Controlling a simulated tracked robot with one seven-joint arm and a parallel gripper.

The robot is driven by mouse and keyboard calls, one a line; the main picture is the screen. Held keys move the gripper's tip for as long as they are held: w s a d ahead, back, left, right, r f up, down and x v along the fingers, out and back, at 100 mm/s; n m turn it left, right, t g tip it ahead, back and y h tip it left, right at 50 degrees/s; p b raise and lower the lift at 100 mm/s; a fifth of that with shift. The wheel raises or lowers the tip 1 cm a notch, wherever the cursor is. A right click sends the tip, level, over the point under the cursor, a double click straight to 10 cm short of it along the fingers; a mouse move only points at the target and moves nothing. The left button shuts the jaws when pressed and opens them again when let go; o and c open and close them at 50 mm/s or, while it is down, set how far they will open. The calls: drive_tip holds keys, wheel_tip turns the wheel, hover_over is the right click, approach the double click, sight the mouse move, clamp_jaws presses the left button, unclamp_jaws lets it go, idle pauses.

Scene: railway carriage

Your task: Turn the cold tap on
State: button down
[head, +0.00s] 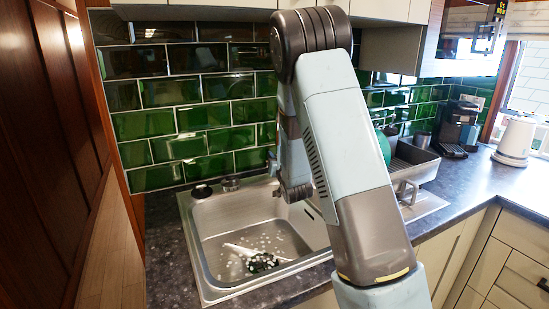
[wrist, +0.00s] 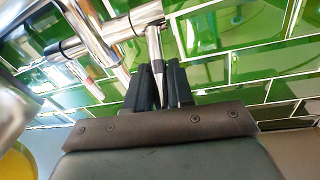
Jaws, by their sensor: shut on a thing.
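In the wrist view a chrome mixer tap (wrist: 112,33) runs across the upper left, in front of green wall tiles. A thin chrome lever (wrist: 155,48) stands out from its right end. My gripper (wrist: 161,72) has its two black fingers shut on the end of this lever, one finger on each side. In the head view my arm hides most of the tap and the gripper. The steel sink (head: 199,250) is below the arm. Whether water runs cannot be told.
A brush-like black and white object (head: 262,262) lies in the sink.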

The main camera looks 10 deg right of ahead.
drive_tip(key=shift+s+d+f+t, duration=0.1)
drive_tip(key=shift+s+f+t, duration=0.3)
drive_tip(key=shift+t, duration=0.4)
drive_tip(key=shift+w, duration=0.1)
drive_tip(key=c, duration=1.1)
unclamp_jaws()
